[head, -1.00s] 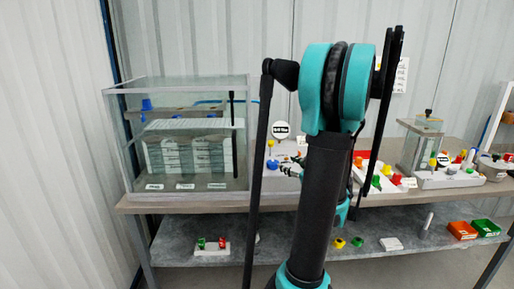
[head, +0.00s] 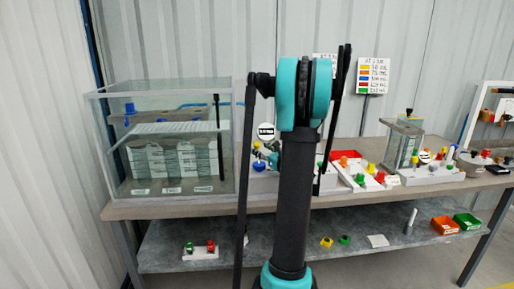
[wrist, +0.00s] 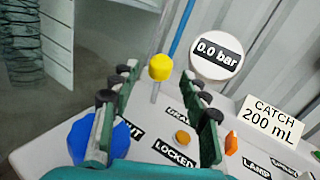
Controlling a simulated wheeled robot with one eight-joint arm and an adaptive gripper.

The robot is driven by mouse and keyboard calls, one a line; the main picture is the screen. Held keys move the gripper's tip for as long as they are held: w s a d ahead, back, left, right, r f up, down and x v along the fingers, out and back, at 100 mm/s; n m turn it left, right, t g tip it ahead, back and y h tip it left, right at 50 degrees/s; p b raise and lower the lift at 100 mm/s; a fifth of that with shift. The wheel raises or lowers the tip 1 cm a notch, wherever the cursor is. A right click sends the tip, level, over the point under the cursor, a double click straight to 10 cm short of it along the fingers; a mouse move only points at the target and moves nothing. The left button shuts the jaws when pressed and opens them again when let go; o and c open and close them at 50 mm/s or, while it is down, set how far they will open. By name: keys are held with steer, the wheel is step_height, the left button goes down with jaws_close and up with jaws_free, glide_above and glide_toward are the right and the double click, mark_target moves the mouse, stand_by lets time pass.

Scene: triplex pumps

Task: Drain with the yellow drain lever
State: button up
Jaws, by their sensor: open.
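The yellow drain lever shows in the wrist view as a round yellow knob (wrist: 160,67) on a thin upright rod. It stands ahead of my gripper (wrist: 160,84), in line with the gap between the fingers. My gripper is open, one finger on each side of the picture, with nothing held. Whether the knob lies within finger reach cannot be told. A label, partly hidden by a finger, and a "LOCKED" label (wrist: 172,152) sit on the white panel (wrist: 50,150) below. In the head view my arm covers much of this panel.
A blue knob (wrist: 88,140) sits close by my left finger. An orange button (wrist: 182,137) lies between the fingers, and an orange lever (wrist: 231,143) is right of them. A "0.0 bar" gauge (wrist: 216,55) and a "CATCH 200 mL" card (wrist: 270,122) stand behind. A glass tank (head: 165,185) is left.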

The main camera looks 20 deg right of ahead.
mark_target(259, 147)
steer(key=shift+w+a, duration=0.2)
steer(key=shift+w, duration=0.8)
steer(key=shift+w+a, duration=0.2)
steer(key=shift+w, duration=0.75)
steer(key=shift+c, duration=0.2)
jaws_close()
